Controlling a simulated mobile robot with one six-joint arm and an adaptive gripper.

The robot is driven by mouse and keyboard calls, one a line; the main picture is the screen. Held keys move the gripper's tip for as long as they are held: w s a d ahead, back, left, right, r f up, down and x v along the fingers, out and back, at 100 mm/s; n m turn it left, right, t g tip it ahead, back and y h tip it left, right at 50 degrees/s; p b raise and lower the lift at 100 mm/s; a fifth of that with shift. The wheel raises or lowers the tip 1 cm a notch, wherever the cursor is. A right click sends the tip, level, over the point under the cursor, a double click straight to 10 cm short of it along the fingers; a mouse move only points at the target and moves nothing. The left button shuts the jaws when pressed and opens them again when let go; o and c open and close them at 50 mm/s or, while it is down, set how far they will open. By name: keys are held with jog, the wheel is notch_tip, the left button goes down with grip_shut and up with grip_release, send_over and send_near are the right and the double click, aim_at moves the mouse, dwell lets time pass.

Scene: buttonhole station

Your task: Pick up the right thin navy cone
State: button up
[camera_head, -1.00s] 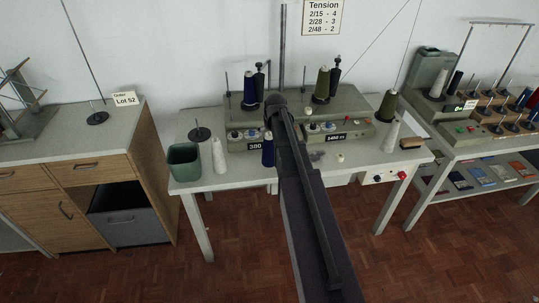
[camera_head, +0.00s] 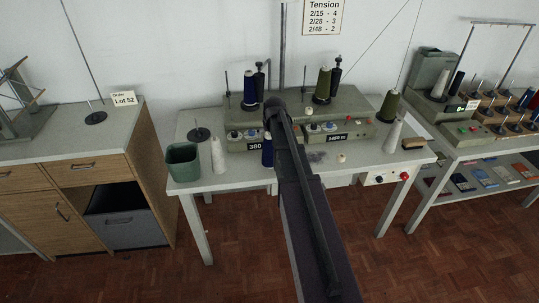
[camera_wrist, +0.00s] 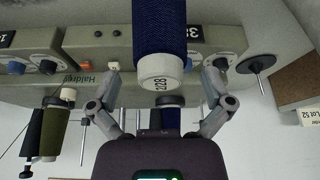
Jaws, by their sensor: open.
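One navy cone (camera_head: 267,153) stands on the table in front of the machine, partly hidden behind my arm in the head view. In the wrist view, which looks upside down, a navy cone (camera_wrist: 166,25) with a white end marked 2/28 is large and close. My gripper (camera_wrist: 167,75) is open, with one finger on each side of that white end and gaps visible on both sides. My gripper is hidden behind my arm in the head view. Another navy cone (camera_head: 250,88) stands on top of the machine, further left.
The grey machine (camera_head: 345,104) stands close behind the front navy cone. A white cone (camera_head: 218,155) and a green bin (camera_head: 184,163) are to the left.

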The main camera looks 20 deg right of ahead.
jog(key=shift+b+x, duration=0.65)
jog(key=shift+x, duration=0.3)
jog(key=c, duration=1.3)
